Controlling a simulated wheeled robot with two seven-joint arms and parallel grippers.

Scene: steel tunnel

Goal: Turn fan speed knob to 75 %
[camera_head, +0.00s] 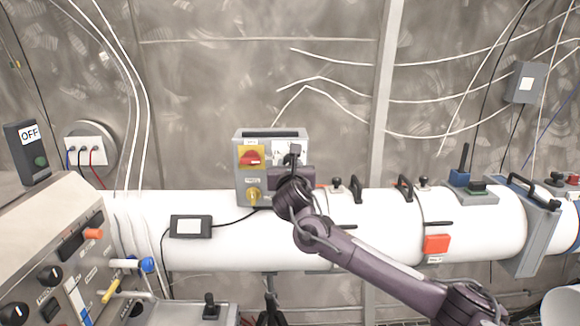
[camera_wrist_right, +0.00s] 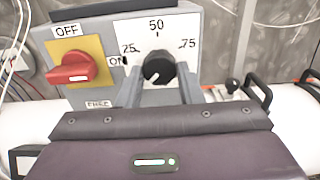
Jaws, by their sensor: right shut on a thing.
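The fan speed knob (camera_wrist_right: 158,68) is a round black knob on a white dial plate (camera_wrist_right: 183,25) marked 25, 50 and 75. A small white mark shows low on the knob, left of its middle; its exact reading is hard to tell. The dial is on the right side of a grey control box (camera_head: 243,183). My right gripper (camera_wrist_right: 159,82) is shut on the knob, with a grey finger at each side of it. In the head view my right gripper (camera_head: 293,158) covers most of the knob and the lower dial. My left gripper is not in view.
A red rotary switch (camera_wrist_right: 70,68) on a yellow plate, marked OFF and ON, sits close left of the dial. A yellow knob (camera_head: 253,196) is below it. The box stands by a white pipe (camera_head: 340,240) with handles. A slanted console (camera_head: 50,250) is at left.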

